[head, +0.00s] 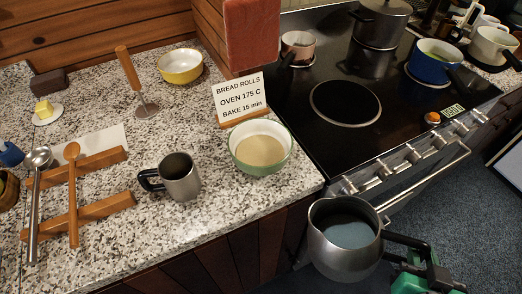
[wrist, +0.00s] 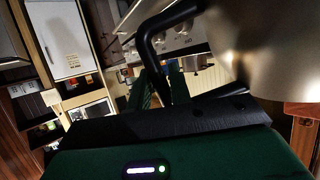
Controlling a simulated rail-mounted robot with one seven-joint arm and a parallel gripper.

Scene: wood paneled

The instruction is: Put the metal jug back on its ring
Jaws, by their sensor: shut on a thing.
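The metal jug (head: 342,250) is a grey pot with a black handle, held in front of the counter and stove edge at lower right in the head view. Its inside shows a bluish-grey surface. My green gripper (head: 412,264) is shut on the jug's handle, to the right of its body. In the wrist view the jug's body (wrist: 285,60) fills the upper right and the black handle runs between my gripper's fingers (wrist: 158,90). A bare ring (head: 345,103) is marked on the black stovetop, behind and above the jug in the picture; nothing stands on it.
Around the ring stand a small pot (head: 298,47), a large lidded pot (head: 381,22) and a blue pot (head: 432,62). The oven's handle rail and knobs (head: 405,160) edge the stove. A green bowl (head: 260,148), recipe card (head: 241,99) and metal mug (head: 180,178) are on the counter.

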